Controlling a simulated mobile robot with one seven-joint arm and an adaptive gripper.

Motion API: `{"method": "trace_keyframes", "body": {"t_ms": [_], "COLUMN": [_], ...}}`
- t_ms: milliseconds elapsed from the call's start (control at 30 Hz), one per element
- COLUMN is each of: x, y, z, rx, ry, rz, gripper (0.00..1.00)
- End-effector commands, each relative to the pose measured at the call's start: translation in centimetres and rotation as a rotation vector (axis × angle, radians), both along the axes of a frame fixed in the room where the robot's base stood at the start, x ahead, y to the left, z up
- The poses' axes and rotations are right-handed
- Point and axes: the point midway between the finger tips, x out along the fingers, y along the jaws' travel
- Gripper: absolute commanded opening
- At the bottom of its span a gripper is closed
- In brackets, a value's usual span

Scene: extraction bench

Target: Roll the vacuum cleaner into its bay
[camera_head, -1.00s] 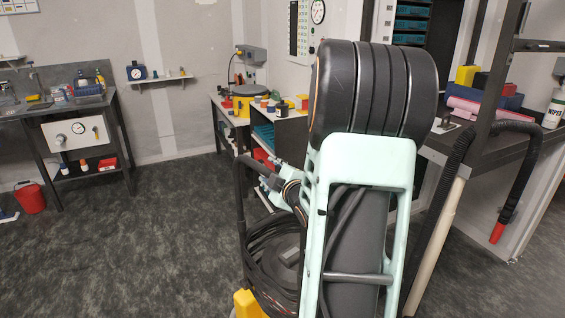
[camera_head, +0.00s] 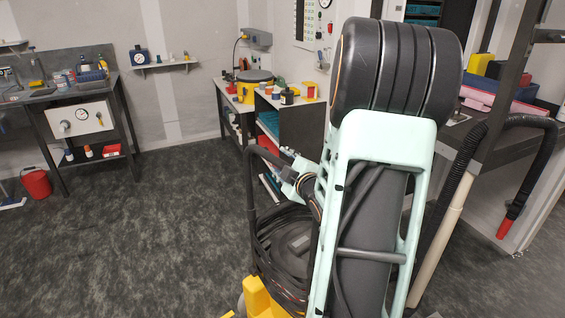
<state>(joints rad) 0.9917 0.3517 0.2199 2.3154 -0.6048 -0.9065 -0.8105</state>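The vacuum cleaner (camera_head: 292,250) stands on the floor at lower centre, partly hidden behind my arm. It shows a dark body, coiled black cable or hose, yellow parts (camera_head: 258,295) at its base and a bent black push handle (camera_head: 250,185) on its left. My gripper (camera_head: 288,165) is small in view, at the right end of the handle's top bar. It seems to meet the bar, but its fingers are too small and covered to show whether they are closed on it. The vacuum's far side is hidden. I cannot make out the bay.
A low bench (camera_head: 228,86) with bottles and a yellow pot stands behind the vacuum. A workbench (camera_head: 108,78) and a red bucket (camera_head: 37,183) are at left. A black hose (camera_head: 545,150) with a red end hangs at right. Open floor (camera_head: 160,235) lies left of the vacuum.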

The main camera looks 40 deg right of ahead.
Motion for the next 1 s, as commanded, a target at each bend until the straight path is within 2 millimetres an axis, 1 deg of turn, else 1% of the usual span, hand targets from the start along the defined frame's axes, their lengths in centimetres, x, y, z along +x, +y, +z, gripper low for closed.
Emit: {"method": "trace_keyframes", "body": {"t_ms": [167, 1000], "x": [-0.4, -6.0], "y": [0.1, 1.7], "z": [0.1, 1.4], "rx": [-0.001, 0.0], "ry": [0.0, 0.0], "rz": [0.0, -0.001], "gripper": [0.37, 0.37]}}
